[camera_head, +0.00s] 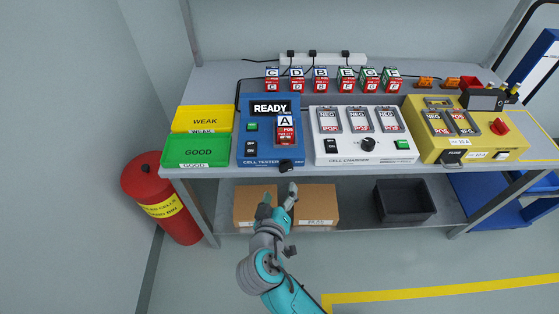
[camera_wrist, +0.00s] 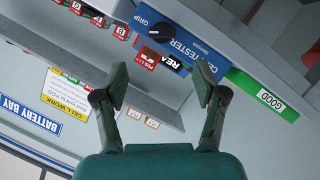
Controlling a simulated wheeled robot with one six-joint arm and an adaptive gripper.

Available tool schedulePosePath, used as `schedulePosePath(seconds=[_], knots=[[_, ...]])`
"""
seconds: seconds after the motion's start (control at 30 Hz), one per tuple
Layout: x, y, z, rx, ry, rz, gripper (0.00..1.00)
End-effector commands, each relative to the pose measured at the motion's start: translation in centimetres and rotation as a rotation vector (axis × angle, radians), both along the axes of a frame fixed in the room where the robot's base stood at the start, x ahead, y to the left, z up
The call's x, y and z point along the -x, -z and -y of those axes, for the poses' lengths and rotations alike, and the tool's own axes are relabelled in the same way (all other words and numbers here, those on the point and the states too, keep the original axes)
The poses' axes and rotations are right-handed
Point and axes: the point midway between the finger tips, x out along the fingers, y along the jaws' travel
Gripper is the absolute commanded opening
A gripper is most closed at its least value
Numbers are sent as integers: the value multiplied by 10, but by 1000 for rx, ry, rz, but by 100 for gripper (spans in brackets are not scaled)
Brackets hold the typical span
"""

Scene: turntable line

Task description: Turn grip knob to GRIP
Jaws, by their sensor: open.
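The grip knob (camera_head: 286,166) is a black round knob on the lower front of the blue cell tester (camera_head: 242,148). In the wrist view the knob (camera_wrist: 160,32) is near the top, with a GRIP label beside it; which way it points is not clear. The tester's screen (camera_head: 270,107) reads READY, and a cell marked A (camera_head: 286,131) stands in its slot. My gripper (camera_head: 279,196) is below and in front of the tester, apart from the knob. In the wrist view my gripper (camera_wrist: 160,78) has its fingers spread with nothing between them.
A green GOOD tray (camera_head: 193,154) and a yellow WEAK tray (camera_head: 202,120) are left of the tester. A white charger (camera_head: 328,148) with its own black knob is at right, then a yellow unit (camera_head: 428,151). Cardboard boxes (camera_head: 316,207) sit on the lower shelf.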

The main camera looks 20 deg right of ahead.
Motion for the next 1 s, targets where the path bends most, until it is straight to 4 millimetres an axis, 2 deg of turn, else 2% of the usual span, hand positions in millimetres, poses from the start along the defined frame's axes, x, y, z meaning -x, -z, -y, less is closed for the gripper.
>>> schedulePosePath(seconds=[0.1,0.27,0.7,1.0], knots=[[-4,-1,0,-62,21,12,71],[-16,5,8,-64,24,11,71],[-75,28,42,-61,23,12,71],[-90,35,49,-61,20,12,71]])
